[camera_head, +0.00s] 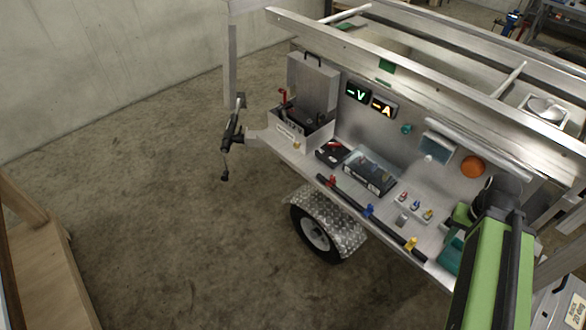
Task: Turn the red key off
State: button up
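A small red key (404,196) stands on a pale plate on the trailer's side shelf, in a row with a blue key (416,205) and a yellow one (427,214). The red key is too small to tell which way it is turned. Another red piece (332,181) sits on the dark bar along the shelf's front edge, with blue and yellow pieces further along. My green and black arm (488,275) reaches up from the lower right, to the right of the keys and apart from them. Its fingers do not show clearly.
The aluminium trailer (450,130) fills the right side. A wooden structure (45,265) stands at lower left. The concrete floor between is clear.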

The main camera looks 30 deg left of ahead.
aim_at(333, 145)
jog(key=u, duration=0.5)
jog(key=k, duration=1)
jog(key=u, duration=0.55)
jog(key=i, duration=1.05)
jog(key=z, duration=0.2)
jog(key=i, duration=0.55)
jog(key=u, duration=0.2)
jog(key=k, duration=0.9)
jog(key=z, duration=0.2)
jog(key=i, duration=1.55)
jog(key=u, duration=0.05)
jog(key=k, duration=0.4)
jog(key=u, duration=0.05)
